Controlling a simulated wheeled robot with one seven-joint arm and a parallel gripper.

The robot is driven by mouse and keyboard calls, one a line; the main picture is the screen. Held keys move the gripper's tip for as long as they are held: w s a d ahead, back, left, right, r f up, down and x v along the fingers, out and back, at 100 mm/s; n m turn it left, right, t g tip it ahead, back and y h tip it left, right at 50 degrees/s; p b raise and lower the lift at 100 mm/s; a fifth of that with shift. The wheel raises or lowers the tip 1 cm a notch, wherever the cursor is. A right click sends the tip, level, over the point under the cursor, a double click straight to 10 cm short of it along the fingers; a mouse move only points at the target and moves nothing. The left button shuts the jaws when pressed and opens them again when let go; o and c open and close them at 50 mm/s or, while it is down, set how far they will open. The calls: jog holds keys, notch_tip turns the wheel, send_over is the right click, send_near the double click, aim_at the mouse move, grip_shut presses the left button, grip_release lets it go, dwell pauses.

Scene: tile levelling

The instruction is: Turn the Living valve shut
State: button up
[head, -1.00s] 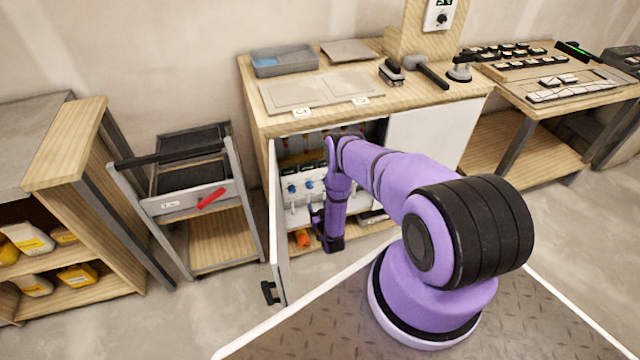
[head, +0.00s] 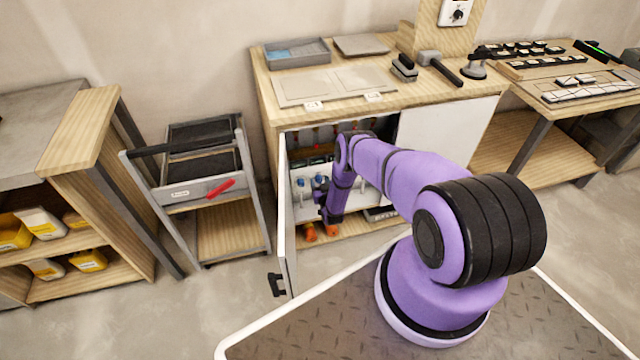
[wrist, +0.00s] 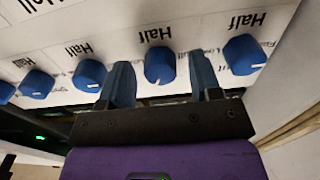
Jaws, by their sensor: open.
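Blue round valve knobs (wrist: 159,67) stand in a row on a white panel in the wrist view, several of them, each with a white pointer mark. "Half" labels show by them; no room name is readable, so I cannot tell which is Living. My gripper (wrist: 163,78) is open, with one finger on each side of the knob near the middle; I cannot tell whether they touch it. That knob's mark is at its lower edge; the mark of the knob to its right (wrist: 243,55) points right. In the head view, my gripper (head: 325,213) is inside the open cabinet, near blue knobs (head: 318,182).
The cabinet door (head: 286,225) stands open at left, close to my arm. Orange objects (head: 310,232) lie on the cabinet floor. The worktop (head: 400,108) above holds tiles and tools. A trolley (head: 205,190) stands left of the cabinet.

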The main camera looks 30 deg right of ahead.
jog(key=c, duration=0.9)
jog(key=shift+c, duration=0.2)
jog(key=shift+n, duration=3.1)
jog(key=o, duration=0.9)
jog(key=shift+o, duration=0.2)
jog(key=shift+s, duration=0.1)
